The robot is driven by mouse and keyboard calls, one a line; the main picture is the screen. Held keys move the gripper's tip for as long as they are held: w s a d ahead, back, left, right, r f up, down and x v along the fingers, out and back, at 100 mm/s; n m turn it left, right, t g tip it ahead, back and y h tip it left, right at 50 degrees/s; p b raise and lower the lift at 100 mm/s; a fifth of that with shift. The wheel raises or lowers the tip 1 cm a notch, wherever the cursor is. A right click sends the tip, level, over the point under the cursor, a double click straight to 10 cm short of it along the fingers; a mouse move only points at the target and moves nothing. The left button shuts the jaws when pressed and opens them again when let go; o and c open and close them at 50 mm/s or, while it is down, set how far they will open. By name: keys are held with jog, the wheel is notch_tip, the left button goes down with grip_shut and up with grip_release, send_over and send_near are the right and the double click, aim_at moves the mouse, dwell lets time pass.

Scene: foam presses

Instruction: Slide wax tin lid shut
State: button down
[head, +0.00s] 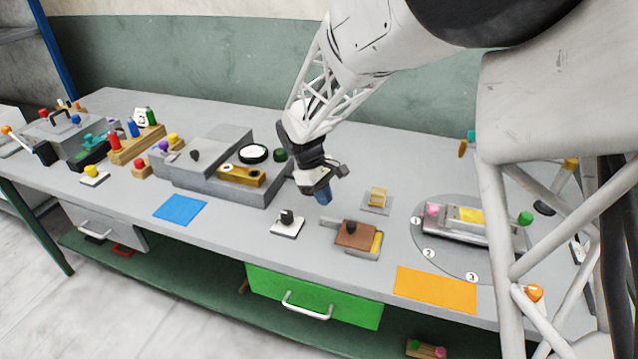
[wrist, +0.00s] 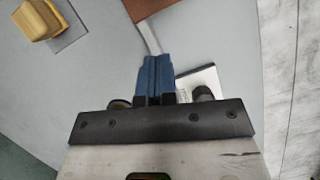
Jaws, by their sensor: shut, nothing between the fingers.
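The wax tin (head: 364,252) sits near the front of the bench, a low grey tin with a brown lid (head: 354,234). The lid covers most of it, and a strip of yellow wax (head: 377,242) shows at the right end. A grey strip (head: 329,222) sticks out at the left end. My gripper (head: 322,196), with blue fingertips, is shut and empty, above the bench behind and left of the tin. In the wrist view, the shut fingertips (wrist: 157,62) point toward the grey strip (wrist: 149,38), and a corner of the brown lid (wrist: 148,8) shows at the top.
A white plate with a black knob (head: 287,217) stands left of the tin. A tan block (head: 378,196) on a grey plate stands behind it. An orange mat (head: 436,290) lies to the right front, and a round numbered plate (head: 420,238) carries a fixture on the right.

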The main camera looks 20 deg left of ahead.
aim_at(357, 230)
jog(key=x, duration=0.3)
jog(key=shift+s+d, duration=0.25)
jog(key=shift+d, duration=0.7)
jog(key=shift+s+d, duration=0.15)
jog(key=shift+d, duration=0.35)
jog(key=shift+s+d, duration=0.15)
jog(key=shift+d, duration=0.35)
